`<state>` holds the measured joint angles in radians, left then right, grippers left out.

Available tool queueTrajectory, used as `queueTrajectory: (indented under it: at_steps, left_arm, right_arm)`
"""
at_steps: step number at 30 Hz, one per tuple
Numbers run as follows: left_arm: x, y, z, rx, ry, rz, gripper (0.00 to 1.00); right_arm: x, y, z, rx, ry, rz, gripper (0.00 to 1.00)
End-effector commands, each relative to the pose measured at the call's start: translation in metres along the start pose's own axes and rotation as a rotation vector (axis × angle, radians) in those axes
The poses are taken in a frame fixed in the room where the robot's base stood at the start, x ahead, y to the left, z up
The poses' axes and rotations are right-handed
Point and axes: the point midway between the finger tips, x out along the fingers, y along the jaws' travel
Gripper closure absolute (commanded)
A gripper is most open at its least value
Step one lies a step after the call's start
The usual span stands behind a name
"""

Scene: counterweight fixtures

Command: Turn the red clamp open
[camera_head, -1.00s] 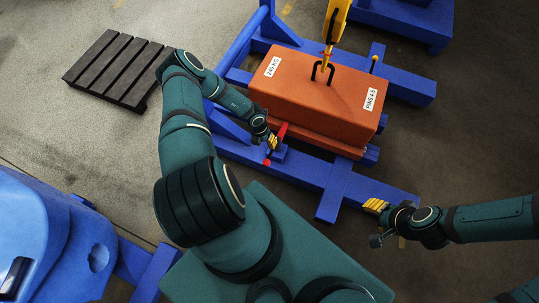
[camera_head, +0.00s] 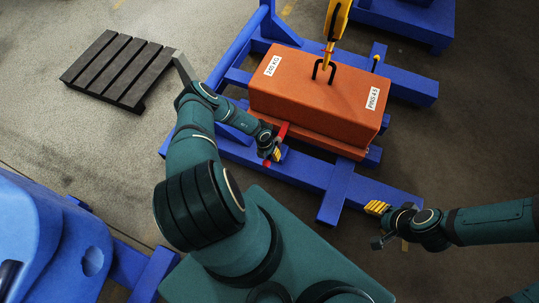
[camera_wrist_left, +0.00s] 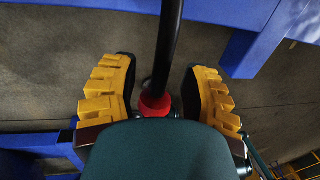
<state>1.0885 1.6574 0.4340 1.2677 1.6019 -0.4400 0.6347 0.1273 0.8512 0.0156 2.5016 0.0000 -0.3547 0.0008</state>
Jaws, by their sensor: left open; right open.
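The red clamp (camera_head: 283,130) shows as a short red piece at the near left edge of the orange weight, partly hidden by my left gripper. My left gripper (camera_head: 272,155) is open beside it, above the blue frame. In the left wrist view a dark rod with a red knob (camera_wrist_left: 155,103) runs between the two yellow fingers of this gripper (camera_wrist_left: 158,100). Both fingers stand apart from the rod, with a gap on each side. My right gripper (camera_head: 377,208) is open and empty near the blue frame's lower right end.
The orange weight (camera_head: 310,95) sits on the blue frame (camera_head: 338,192), with a yellow hook (camera_head: 334,22) at its top loop. A dark slatted pallet (camera_head: 118,72) lies on the floor at upper left. A blue body (camera_head: 50,235) stands at lower left. Floor at the right is clear.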

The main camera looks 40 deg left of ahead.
Motion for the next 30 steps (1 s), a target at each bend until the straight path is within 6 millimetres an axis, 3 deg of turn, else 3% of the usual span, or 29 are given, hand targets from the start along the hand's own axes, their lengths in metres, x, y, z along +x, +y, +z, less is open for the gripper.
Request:
queueTrajectory:
  at_steps: [1,4,5,20,30]
  left_arm:
    - [0.000,0.000,0.000,0.000,0.000,0.000,0.62]
    - [0.000,0.000,0.000,0.000,0.000,0.000,0.97]
    - [0.000,0.000,0.000,0.000,0.000,0.000,1.00]
    - [0.000,-0.001,-0.001,-0.015,-0.003,0.000,1.00]
    - [0.001,-0.011,0.000,-0.172,-0.033,0.000,1.00]
  right_arm:
    - [0.000,0.000,0.000,0.000,0.000,0.000,0.53]
    - [0.000,0.000,0.000,0.000,0.000,0.000,0.53]
    - [0.000,0.000,0.000,0.000,0.000,0.000,0.53]
    - [-0.002,-0.001,0.000,0.000,-0.001,0.000,0.53]
    - [-0.017,-0.006,0.002,0.001,-0.008,0.000,0.53]
